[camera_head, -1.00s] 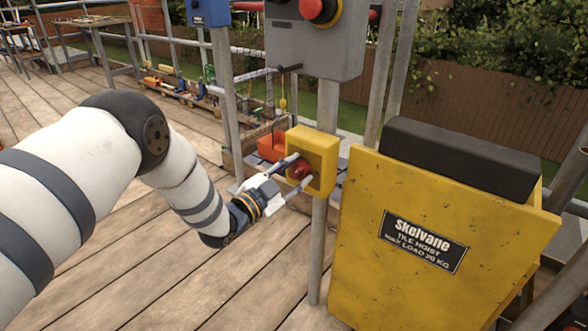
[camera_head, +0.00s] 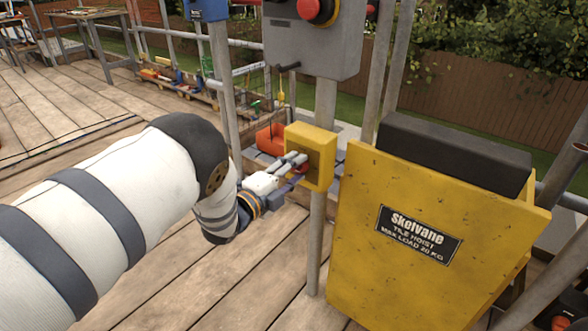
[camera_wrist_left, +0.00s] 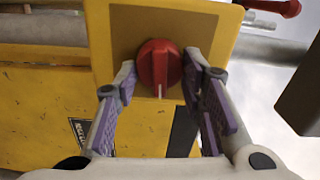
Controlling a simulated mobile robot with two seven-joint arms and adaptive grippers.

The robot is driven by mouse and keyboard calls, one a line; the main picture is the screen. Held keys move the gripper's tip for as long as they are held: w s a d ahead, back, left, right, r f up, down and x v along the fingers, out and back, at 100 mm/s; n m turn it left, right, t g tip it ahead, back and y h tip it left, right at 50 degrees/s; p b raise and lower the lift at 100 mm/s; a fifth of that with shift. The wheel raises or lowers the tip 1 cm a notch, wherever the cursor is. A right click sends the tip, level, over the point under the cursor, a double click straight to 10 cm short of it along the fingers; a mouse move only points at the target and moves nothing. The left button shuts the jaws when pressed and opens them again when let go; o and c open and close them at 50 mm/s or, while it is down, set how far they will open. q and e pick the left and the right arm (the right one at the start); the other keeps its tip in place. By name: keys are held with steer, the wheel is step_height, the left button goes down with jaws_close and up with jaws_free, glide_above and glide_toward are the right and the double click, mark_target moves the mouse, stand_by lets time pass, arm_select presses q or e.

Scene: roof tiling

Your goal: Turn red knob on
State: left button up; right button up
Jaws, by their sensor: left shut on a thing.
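The red knob (camera_wrist_left: 160,62) is round with a raised grip and sits on the brown face of a yellow box (camera_head: 312,138). In the wrist view a pale mark on its grip points straight down. The box is fixed to a grey upright pole. My left gripper (camera_head: 298,159) is at the box face, with its purple-padded fingers on either side of the knob in the wrist view, and is shut on it. In the head view the fingers hide most of the knob. My right gripper is out of view.
A grey control box (camera_head: 315,50) with a red button is above the yellow box. A large yellow tile hoist (camera_head: 400,270) stands close on the right. Grey scaffold poles (camera_head: 221,80) rise behind. The plank floor (camera_head: 230,290) is clear in front.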

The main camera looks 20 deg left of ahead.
arm_select(q)
steer(key=shift+m, duration=0.7)
steer(key=o, duration=1.1)
steer(key=v, duration=1.2)
